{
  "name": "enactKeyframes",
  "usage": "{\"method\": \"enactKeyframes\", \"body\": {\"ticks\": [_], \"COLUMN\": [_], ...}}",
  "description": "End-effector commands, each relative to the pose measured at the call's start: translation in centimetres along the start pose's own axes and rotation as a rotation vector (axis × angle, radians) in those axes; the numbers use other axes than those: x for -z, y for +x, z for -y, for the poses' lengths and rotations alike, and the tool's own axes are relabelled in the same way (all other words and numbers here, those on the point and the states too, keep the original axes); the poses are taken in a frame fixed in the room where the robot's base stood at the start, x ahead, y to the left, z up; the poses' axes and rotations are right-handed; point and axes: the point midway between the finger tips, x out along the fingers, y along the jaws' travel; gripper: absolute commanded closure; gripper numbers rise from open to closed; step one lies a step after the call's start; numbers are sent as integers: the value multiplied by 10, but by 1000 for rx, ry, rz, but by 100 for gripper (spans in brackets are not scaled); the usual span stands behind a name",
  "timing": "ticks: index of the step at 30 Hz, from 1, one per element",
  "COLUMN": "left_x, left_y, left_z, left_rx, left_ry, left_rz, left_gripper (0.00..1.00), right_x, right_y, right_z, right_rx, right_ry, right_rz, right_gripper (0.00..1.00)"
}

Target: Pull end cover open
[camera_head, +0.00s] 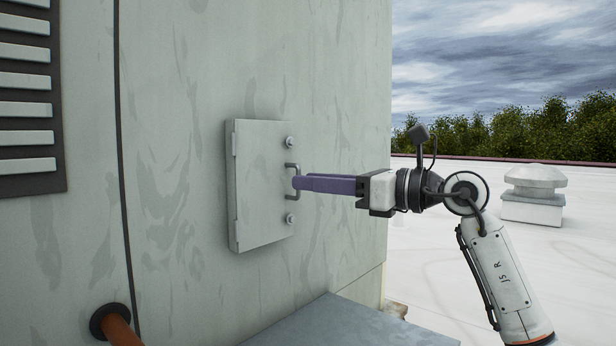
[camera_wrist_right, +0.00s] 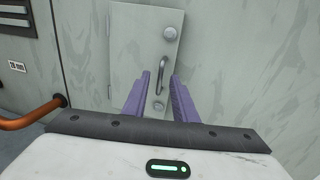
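The end cover (camera_head: 258,185) is a pale grey rectangular panel on the side wall of the cooler, with two round knobs and a grey bar handle (camera_head: 289,180) near its right edge. It appears to sit against the wall. My right gripper (camera_head: 298,183) reaches in from the right with its purple fingertips at the handle. In the right wrist view the cover (camera_wrist_right: 132,60) and handle (camera_wrist_right: 163,72) are ahead, and the fingers (camera_wrist_right: 160,80) stand apart with the handle between their tips. Contact cannot be told. My left gripper is not in view.
A louvred vent (camera_head: 28,95) is on the wall at upper left. An orange pipe (camera_head: 118,328) comes out low on the left. A grey ledge (camera_head: 345,325) lies below the cover. A white roof vent (camera_head: 534,190) stands far right; the roof between is open.

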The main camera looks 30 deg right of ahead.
Motion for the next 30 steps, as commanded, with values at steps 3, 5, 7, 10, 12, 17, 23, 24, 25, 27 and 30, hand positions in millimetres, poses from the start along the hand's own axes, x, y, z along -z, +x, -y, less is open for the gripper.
{"method": "enactKeyframes", "body": {"ticks": [3,5,7,10,12,17,23,24,25,27,30], "left_x": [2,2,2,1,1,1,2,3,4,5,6], "left_y": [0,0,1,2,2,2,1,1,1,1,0], "left_z": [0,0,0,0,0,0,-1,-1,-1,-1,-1], "left_rx": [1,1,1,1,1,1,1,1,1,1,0], "left_ry": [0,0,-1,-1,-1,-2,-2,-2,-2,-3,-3], "left_rz": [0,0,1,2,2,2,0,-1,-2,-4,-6], "left_gripper": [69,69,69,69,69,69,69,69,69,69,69], "right_x": [-1,0,0,0,0,0,0,0,0,0,0], "right_y": [11,14,16,16,16,16,16,16,16,16,16], "right_z": [0,-1,0,0,0,0,0,0,0,0,0], "right_rx": [-1,-1,-1,0,0,0,0,0,-1,-1,-1], "right_ry": [0,0,-1,-1,-1,0,0,0,0,0,0], "right_rz": [1,0,0,0,0,0,0,0,0,0,0], "right_gripper": [75,75,75,75,75,93,100,100,100,100,100]}}
